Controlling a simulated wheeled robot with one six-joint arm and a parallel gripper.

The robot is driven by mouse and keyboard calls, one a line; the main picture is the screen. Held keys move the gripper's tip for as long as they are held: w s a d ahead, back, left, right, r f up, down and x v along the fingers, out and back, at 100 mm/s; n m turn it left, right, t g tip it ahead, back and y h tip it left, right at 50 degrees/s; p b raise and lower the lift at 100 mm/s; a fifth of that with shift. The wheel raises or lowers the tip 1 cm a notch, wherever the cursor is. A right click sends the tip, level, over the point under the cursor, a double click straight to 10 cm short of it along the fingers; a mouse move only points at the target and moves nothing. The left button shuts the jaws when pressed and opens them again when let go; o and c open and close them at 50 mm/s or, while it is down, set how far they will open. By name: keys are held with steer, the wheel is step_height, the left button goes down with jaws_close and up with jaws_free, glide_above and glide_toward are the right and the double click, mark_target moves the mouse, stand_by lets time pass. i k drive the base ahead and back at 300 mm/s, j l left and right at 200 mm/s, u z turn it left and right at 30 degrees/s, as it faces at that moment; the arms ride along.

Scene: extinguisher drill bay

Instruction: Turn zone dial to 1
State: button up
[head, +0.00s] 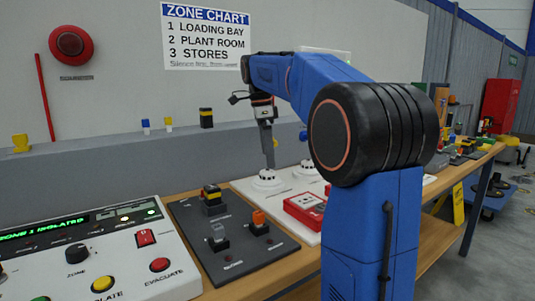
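The zone dial (76,254) is a black round knob on the white sloped panel (170,285) at the lower left in the head view. The word ZONE is printed below it; its pointer direction is too small to read. A green display (45,233) above it appears to read "ZONE 1 ISOLATED". My gripper (268,163) points down above a white round detector (267,181), well to the right of the dial and apart from it. I see its fingers from the side and cannot tell whether they are open.
Right of the dial are a red switch (145,238), a yellow button (103,284) and a red button (160,264). A dark board (235,245) with several switches and a red call point (304,210) stand between panel and arm. A grey ledge (100,165) runs behind.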

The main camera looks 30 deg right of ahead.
mark_target(76, 253)
steer(key=k, duration=1)
